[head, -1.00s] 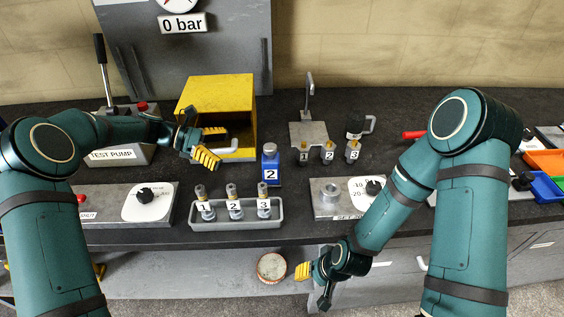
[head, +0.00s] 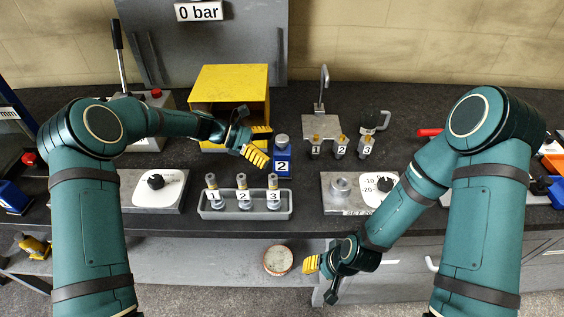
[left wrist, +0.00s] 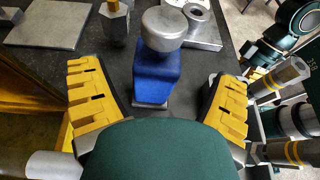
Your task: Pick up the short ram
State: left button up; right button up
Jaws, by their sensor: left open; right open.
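A short blue block-shaped body with a silver round cap and a "2" label, which looks like the short ram (head: 282,160), stands upright on the dark bench behind the grey tray. My left gripper (head: 262,142) is open just left of it. In the left wrist view the blue body (left wrist: 156,75) stands ahead, between the directions of the two yellow-padded fingers. A gap shows on both sides, and I cannot tell whether its base is between the fingertips. My right gripper (head: 312,264) is open and empty, low in front of the bench edge.
A grey tray (head: 215,214) with three numbered cylinders stands in front. The open yellow box (head: 230,82) is behind my left gripper. Numbered fittings (head: 341,148) and a metal plate (head: 318,125) stand to the right. A gauge block (head: 338,205) sits front right.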

aim_at(282, 152)
pick_arm(q)
jog(key=x, duration=0.4)
jog(key=shift+w, duration=0.1)
jog(key=c, duration=1.4)
jog(key=shift+o, duration=0.2)
jog(key=shift+r, duration=0.1)
jog(key=shift+r, duration=0.1)
notch_tip(282, 152, up, 10)
jog(key=shift+f+p, duration=0.1)
jog(key=shift+p, duration=0.3)
jog(key=shift+f, duration=0.1)
jog(key=shift+d+f, duration=0.1)
jog(key=shift+f, duration=4.55)
jog(key=shift+f, duration=0.25)
jog(key=shift+f, duration=0.2)
